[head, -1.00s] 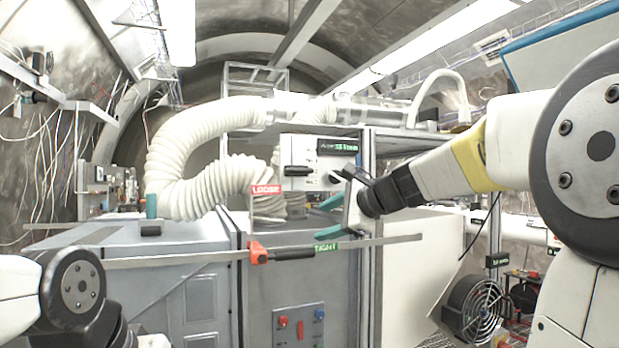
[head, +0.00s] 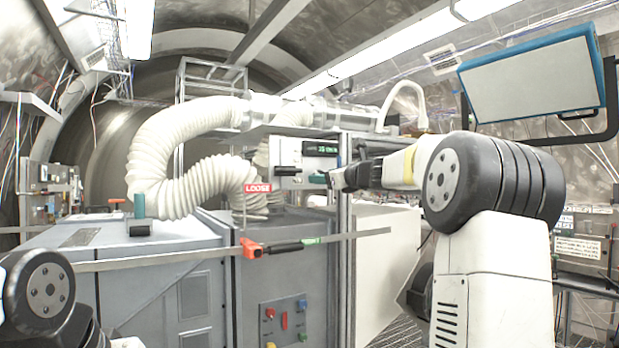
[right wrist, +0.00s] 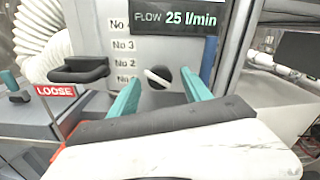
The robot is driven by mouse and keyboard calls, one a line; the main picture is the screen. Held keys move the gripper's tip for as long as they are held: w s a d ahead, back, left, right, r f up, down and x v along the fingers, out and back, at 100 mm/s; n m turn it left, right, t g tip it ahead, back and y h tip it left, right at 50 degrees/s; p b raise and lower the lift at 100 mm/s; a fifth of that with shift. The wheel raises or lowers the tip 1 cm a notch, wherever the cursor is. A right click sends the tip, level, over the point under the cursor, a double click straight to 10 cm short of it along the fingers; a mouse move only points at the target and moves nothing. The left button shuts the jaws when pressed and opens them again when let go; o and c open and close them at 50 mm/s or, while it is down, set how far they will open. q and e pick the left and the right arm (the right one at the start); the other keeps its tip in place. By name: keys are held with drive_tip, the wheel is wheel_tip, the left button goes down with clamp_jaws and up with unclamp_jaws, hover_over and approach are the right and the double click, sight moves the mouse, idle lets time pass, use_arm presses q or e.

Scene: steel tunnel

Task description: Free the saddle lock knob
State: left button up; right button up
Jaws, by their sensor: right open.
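The grey panel (head: 287,180) carries a flow display, a column of number labels and a small round dark knob with a white bar (right wrist: 158,78). My right gripper (right wrist: 160,97) is open; its two teal fingers stand either side of that knob in the right wrist view, and contact cannot be told. In the head view my right gripper (head: 325,177) is at the panel's right side. A red piece (head: 250,248) and black handle (head: 285,247) sit on the long metal bar, beside a green tag (head: 312,240). A red LOOSE sign (head: 257,188) stands above. My left gripper is out of view.
A black handle (right wrist: 78,70) juts from the panel left of the fingers. A white corrugated hose (head: 165,150) curves behind. A teal piece on a black block (head: 139,210) stands on the grey cabinet (head: 150,245). A metal post (head: 343,260) stands right of the panel.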

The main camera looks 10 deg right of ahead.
drive_tip(key=shift+w+a, duration=0.25)
drive_tip(key=shift+w, duration=0.4)
clamp_jaws()
